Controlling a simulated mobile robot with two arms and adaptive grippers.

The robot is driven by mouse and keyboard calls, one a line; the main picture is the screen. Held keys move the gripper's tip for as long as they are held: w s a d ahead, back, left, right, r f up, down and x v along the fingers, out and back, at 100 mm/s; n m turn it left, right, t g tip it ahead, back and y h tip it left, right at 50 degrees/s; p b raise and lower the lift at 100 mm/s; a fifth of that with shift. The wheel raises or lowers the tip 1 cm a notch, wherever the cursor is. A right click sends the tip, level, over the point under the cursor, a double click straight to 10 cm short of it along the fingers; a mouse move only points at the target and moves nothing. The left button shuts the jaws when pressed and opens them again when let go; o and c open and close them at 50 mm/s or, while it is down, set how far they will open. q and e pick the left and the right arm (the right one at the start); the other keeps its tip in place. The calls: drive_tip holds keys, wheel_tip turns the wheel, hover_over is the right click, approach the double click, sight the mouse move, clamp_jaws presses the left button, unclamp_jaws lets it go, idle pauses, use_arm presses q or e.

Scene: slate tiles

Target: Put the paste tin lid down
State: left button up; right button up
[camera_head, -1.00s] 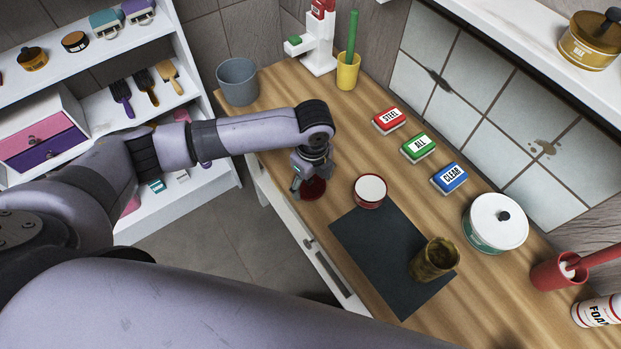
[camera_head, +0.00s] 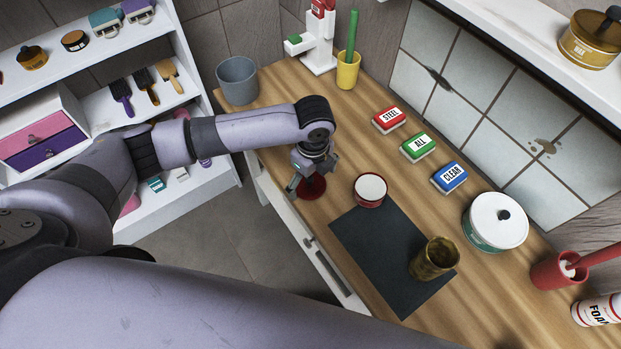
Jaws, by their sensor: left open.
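The red paste tin lid (camera_head: 312,188) lies on the wooden counter near its front edge, partly hidden under my left gripper. My left gripper (camera_head: 311,179) is open and sits right above the lid, with its fingers spread to either side. I cannot tell whether the fingers touch the lid. The open paste tin (camera_head: 370,189), red with a white top face, stands to the right of the lid, by the upper corner of the dark mat. My right gripper is not in view.
A dark mat (camera_head: 378,255) carries a brownish-gold cup (camera_head: 435,259). Red, green and blue labelled boxes (camera_head: 418,147) lie behind. A white-lidded pot (camera_head: 495,222) stands at the right, a grey bucket (camera_head: 238,82) at the back left.

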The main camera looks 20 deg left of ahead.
sight(312, 182)
use_arm(q)
wheel_tip(312, 182, up, 11)
drive_tip(key=b, duration=0.1)
drive_tip(key=shift+d+r, duration=0.15)
drive_tip(key=shift+d, duration=0.05)
drive_tip(key=shift+s, duration=0.1)
idle(0.4)
